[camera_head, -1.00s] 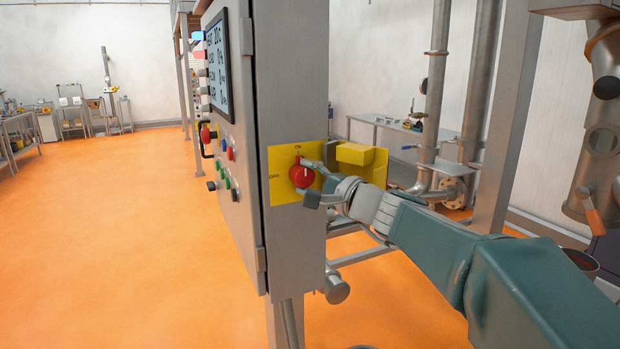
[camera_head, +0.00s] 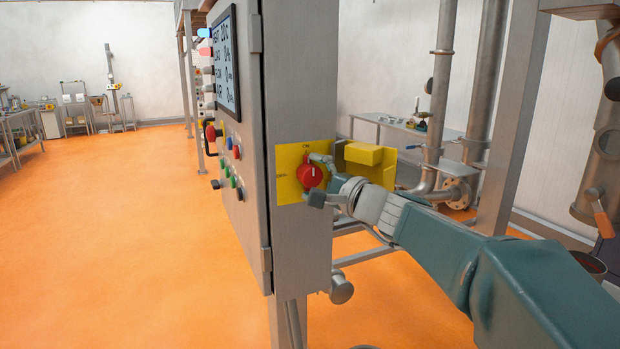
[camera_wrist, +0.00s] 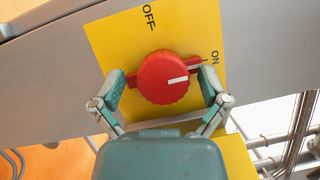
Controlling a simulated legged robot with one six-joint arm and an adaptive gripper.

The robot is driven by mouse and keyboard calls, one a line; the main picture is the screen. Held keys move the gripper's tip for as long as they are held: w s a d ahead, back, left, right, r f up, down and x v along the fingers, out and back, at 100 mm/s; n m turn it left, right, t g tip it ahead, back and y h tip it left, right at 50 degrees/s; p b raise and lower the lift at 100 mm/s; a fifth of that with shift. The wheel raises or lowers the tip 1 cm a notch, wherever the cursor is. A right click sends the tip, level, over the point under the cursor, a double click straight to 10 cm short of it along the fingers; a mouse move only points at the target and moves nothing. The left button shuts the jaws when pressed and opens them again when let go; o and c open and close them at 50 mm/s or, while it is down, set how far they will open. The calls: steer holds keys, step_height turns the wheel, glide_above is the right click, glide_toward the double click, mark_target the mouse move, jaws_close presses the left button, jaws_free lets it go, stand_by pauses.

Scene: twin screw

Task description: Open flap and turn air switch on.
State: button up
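The red air switch knob (camera_head: 310,176) sits on a yellow plate (camera_head: 288,190) on the side of the grey cabinet. In the wrist view the white mark on the knob (camera_wrist: 168,88) points right, toward the ON label. In the head view the mark points up toward ON. The yellow flap (camera_head: 384,172) stands open, swung out to the right of the plate. My gripper (camera_head: 316,178) is at the knob. In the wrist view its fingers (camera_wrist: 162,82) are spread on either side of the knob, with a gap at the left; contact at the right is unclear.
The cabinet (camera_head: 300,235) has a screen (camera_head: 226,65) and several coloured buttons on its left face. Pipes (camera_head: 483,85), a grey post (camera_head: 510,125) and a table (camera_head: 405,130) stand to the right. The orange floor at left is open.

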steer(key=v, duration=1.1)
steer(key=shift+s+d+f, duration=0.2)
steer(key=shift+s+f, duration=0.05)
steer(key=shift+s, duration=0.05)
steer(key=s+a+f+n+g+h, duration=0.2)
steer(key=s+f+n+g+h, duration=0.1)
steer(key=s+f, duration=0.35)
steer(key=s+a+f+n+g+h, duration=0.2)
steer(key=s+f+n+g, duration=0.2)
steer(key=s+f, duration=0.25)
steer(key=s+d+f+n+h, duration=0.4)
steer(key=s+d+f+h, duration=0.4)
steer(key=s+d, duration=0.1)
steer(key=shift+s+d+g, duration=0.2)
steer(key=shift+s+g, duration=0.1)
steer(key=shift+s, duration=0.45)
